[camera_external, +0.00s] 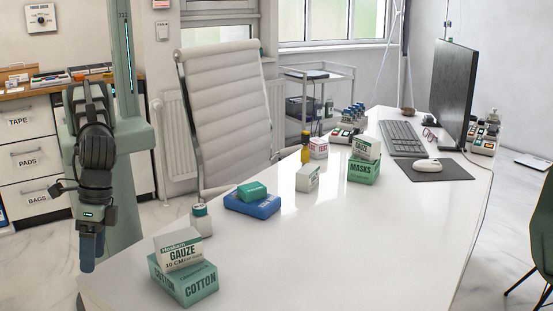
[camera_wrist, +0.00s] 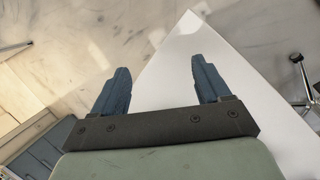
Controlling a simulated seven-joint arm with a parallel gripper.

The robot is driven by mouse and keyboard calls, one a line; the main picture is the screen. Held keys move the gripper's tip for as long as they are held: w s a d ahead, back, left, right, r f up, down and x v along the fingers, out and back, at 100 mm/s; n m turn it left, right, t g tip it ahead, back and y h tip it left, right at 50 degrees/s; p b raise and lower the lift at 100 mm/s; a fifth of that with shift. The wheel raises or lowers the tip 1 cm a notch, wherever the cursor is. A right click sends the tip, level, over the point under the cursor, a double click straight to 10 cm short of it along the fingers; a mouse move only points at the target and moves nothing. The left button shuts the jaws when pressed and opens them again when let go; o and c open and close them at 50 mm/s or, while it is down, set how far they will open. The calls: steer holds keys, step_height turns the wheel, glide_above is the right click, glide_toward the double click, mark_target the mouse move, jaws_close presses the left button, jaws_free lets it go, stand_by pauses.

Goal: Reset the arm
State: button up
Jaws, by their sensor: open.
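My gripper (camera_external: 90,250) hangs fingers-down beside the left end of the white desk (camera_external: 330,225), past its edge, with my arm folded above it. In the wrist view my gripper (camera_wrist: 158,92) has its two blue fingers spread wide with nothing between them. Below the fingers that view shows the desk corner (camera_wrist: 180,55) at the right and bare floor (camera_wrist: 60,50) at the left. No object touches the gripper.
A gauze box (camera_external: 180,250) sits on a cotton box (camera_external: 183,280) at the near desk end. Drawers (camera_external: 28,160) stand behind my arm at left; a chair (camera_external: 225,110) stands behind the desk.

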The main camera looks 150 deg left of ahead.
steer(key=s+d+f+m+h, duration=0.15)
steer(key=d+f, duration=0.25)
steer(key=d, duration=0.5)
steer(key=s+d+f+m+g, duration=0.1)
steer(key=s+d+f+m, duration=0.15)
steer(key=s+f, duration=0.45)
steer(key=s+d+f+m, duration=0.1)
steer(key=s+d+f, duration=0.3)
steer(key=f, duration=0.6)
steer(key=s+a+f+m+g+y, duration=0.3)
steer(key=s+a+f+m, duration=0.1)
steer(key=s+a+f, duration=1.3)
steer(key=s+a+f+m+g, duration=0.1)
steer(key=s+a, duration=0.2)
steer(key=s, duration=0.6)
steer(key=s+a+f+m+g+y, duration=0.1)
steer(key=s+a, duration=0.3)
steer(key=s, duration=0.5)
steer(key=s+a+f+m+g, duration=0.1)
steer(key=s+a+m+g, duration=0.1)
steer(key=s, duration=0.7)
steer(key=shift+s+a+f+g, duration=0.25)
steer(key=shift+s+a+g, duration=0.05)
steer(key=shift+a, duration=0.35)
steer(key=shift+y, duration=0.25)
